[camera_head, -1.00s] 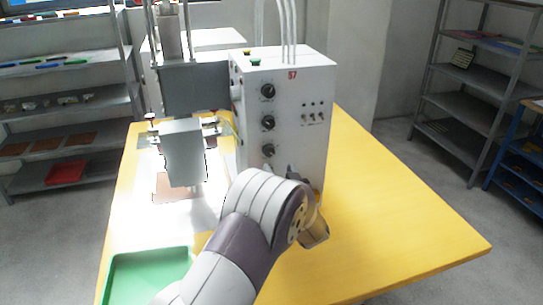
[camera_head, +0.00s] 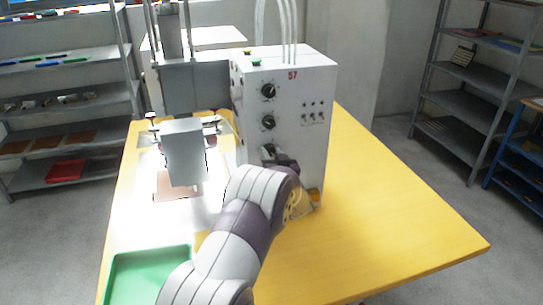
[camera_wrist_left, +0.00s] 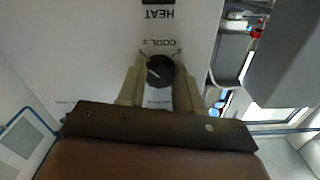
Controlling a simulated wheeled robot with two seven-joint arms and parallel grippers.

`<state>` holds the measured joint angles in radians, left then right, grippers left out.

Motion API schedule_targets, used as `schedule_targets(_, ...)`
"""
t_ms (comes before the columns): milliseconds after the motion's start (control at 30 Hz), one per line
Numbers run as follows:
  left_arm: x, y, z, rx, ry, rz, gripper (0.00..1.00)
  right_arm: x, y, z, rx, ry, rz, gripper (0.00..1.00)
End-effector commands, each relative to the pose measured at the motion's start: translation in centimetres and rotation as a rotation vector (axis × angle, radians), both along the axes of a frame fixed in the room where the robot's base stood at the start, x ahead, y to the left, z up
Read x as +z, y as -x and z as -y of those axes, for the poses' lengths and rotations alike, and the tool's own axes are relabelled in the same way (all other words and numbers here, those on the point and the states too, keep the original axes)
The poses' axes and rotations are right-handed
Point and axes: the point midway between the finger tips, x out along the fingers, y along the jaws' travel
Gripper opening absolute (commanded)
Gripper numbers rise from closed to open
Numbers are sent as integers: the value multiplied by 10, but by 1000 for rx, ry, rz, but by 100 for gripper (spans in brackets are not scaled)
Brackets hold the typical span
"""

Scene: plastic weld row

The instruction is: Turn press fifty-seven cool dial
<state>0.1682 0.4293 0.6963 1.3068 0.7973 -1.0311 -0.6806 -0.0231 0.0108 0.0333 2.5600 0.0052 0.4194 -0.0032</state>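The press (camera_head: 300,140) is a white box marked 57 at the back of the yellow table. Its side face carries a column of black dials. The lowest, the cool dial (camera_head: 268,151), is partly covered by my left gripper (camera_head: 283,160). In the left wrist view the black cool dial (camera_wrist_left: 159,71) sits under upside-down COOL lettering, its pale pointer mark tilted. The two tan fingers of my left gripper (camera_wrist_left: 159,82) stand close against either side of it, with no clear gap. My right gripper is not in view.
Above are the middle dial (camera_head: 268,122) and upper dial (camera_head: 268,91), with small switches (camera_head: 314,112) to their right. The grey press head (camera_head: 186,152) stands to the left. A green tray (camera_head: 150,262) lies at front left. The table's right side (camera_head: 400,230) is clear.

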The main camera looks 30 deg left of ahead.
Motion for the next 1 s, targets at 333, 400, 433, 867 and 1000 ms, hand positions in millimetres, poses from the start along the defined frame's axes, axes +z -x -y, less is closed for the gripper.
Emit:
schedule_targets(333,-4,0,0,0,62,66,4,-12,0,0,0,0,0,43)
schedule_targets(400,-4,0,0,0,92,100,5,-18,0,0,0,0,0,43)
schedule_targets(433,-4,0,0,0,107,117,5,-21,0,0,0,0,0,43)
schedule_targets(867,-6,-1,1,0,376,412,5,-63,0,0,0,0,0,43)
schedule_targets(1000,-6,-1,1,-1,467,509,5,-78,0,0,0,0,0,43)
